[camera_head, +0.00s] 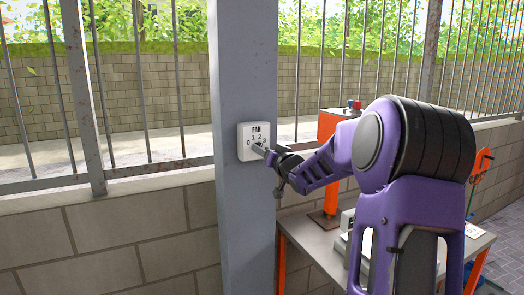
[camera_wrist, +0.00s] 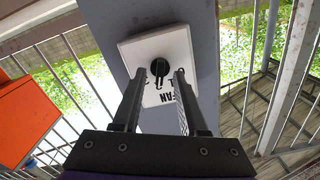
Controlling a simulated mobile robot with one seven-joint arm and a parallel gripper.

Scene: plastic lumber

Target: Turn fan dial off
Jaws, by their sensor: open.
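The fan dial plate (camera_head: 255,138) is a white square marked FAN with numbers, mounted on a grey post. In the wrist view the plate (camera_wrist: 178,48) appears upside down, with a black round knob (camera_wrist: 159,67) near its middle. My gripper (camera_wrist: 158,76) is open, its two fingers apart at the plate with the knob between or just beyond their tips. I cannot tell whether the fingers touch the knob. In the head view my gripper (camera_head: 262,151) reaches the plate from the right and hides the knob and part of the numbers.
The grey post (camera_head: 243,225) stands before a block wall with a metal fence (camera_head: 140,85). A grey table (camera_head: 318,243) with an orange machine (camera_head: 328,125) is right of the post, behind my arm. The orange object also shows in the wrist view (camera_wrist: 25,118).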

